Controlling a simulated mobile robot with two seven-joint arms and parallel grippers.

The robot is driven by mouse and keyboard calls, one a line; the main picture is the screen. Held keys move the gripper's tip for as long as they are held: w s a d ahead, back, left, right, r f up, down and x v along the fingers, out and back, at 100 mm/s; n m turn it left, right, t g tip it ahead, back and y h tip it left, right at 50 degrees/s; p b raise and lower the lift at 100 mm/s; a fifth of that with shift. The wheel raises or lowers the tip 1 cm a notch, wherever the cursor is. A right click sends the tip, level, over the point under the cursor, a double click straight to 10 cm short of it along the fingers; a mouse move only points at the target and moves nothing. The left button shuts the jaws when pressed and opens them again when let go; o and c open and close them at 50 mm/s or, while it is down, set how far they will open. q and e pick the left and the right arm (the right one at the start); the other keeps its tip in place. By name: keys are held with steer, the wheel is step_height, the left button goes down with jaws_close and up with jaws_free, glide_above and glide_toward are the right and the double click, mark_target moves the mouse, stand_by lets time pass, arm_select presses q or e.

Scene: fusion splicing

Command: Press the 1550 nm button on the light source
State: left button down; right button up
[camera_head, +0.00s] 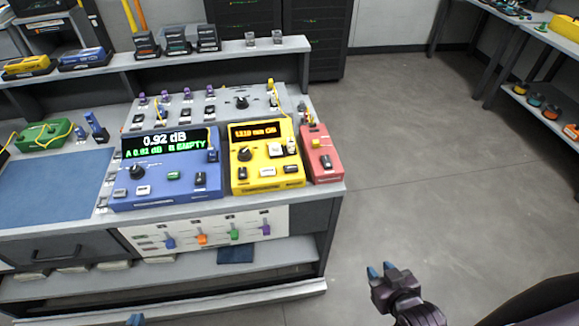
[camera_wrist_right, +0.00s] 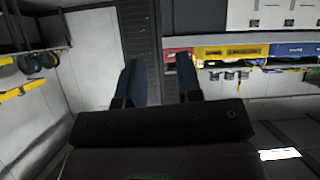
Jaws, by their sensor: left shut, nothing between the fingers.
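The light source is most likely the yellow box (camera_head: 265,178) on the bench, between the blue meter (camera_head: 165,190) and a red box (camera_head: 327,170). Its orange display seems to read "1310 nm ON". Its face has a black knob (camera_head: 243,154) and a row of small buttons; their labels are too small to read. My left gripper (camera_head: 135,320) shows only as a blue fingertip at the bottom edge, shut, well in front of the bench. My right gripper (camera_head: 381,270) is open and empty over the floor, right of the bench; its spread fingers show in the right wrist view (camera_wrist_right: 157,80).
The blue meter's display reads "0.92 dB". Behind the boxes is a panel with purple-capped connectors (camera_head: 188,94), and a yellow cable runs to the yellow box. A shelf (camera_head: 220,55) with several devices stands behind. Grey floor (camera_head: 440,160) lies open to the right.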

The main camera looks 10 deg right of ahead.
steer(key=shift+w+r, duration=0.1)
steer(key=shift+w, duration=0.05)
jaws_close()
steer(key=shift+s+f, duration=0.25)
steer(key=shift+s, duration=0.25)
steer(key=shift+w+r, duration=0.1)
steer(key=shift+w, duration=0.15)
steer(key=shift+w+r, duration=0.15)
steer(key=shift+w, duration=0.1)
